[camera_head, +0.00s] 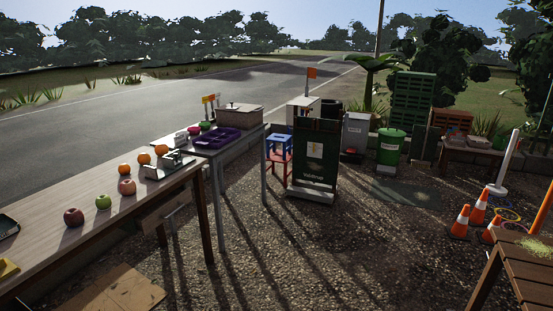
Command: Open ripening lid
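A pinkish-brown box (238,118) stands at the far end of the long row of tables. Its top looks like a flat lid (238,107) with a small knob, and it appears closed. I take this to be the ripening box, but no readable label confirms it. The inside of the box is hidden. Neither of my grippers is in view.
Fruit, including a green apple (103,202), sits on the wooden table (60,240). A purple tray (217,139) is in front of the box. A dark green stand (316,165), green bin (391,147) and traffic cones (460,222) stand beyond open gravel (330,255).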

